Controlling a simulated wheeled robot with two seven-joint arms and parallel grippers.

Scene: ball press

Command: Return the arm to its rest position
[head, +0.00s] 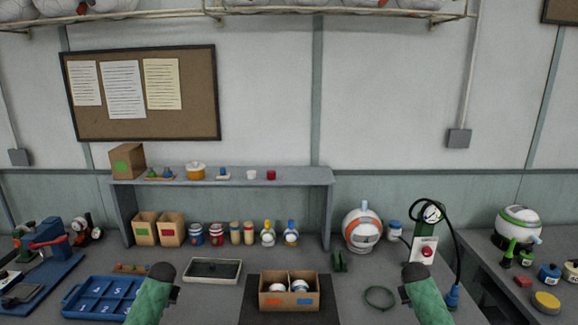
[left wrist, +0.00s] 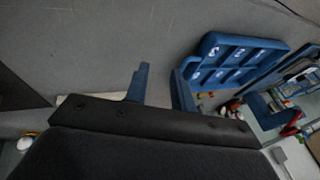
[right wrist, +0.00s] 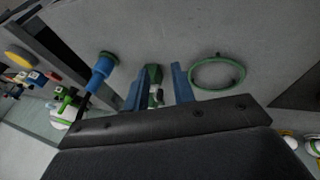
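My left arm shows in the head view as a green link with a dark end, at the lower left beside the blue tray. My left gripper (left wrist: 160,84) shows two blue fingers spread apart with nothing between them. My right arm shows as a similar green link at the lower right of the head view. My right gripper (right wrist: 161,82) has its two blue fingers apart and empty; a small green stand (right wrist: 154,74) shows beyond the gap. Fingertips are not visible in the head view. Both grippers are above the grey bench (head: 220,300).
A cardboard box (head: 289,303) with two balls sits on a dark mat between my arms. A blue numbered tray (head: 68,302) is at left, a grey shallow tray (head: 213,281) behind. A green ring (head: 380,289), a gauge pump (head: 426,250) and a white-orange ball (head: 362,230) are at right.

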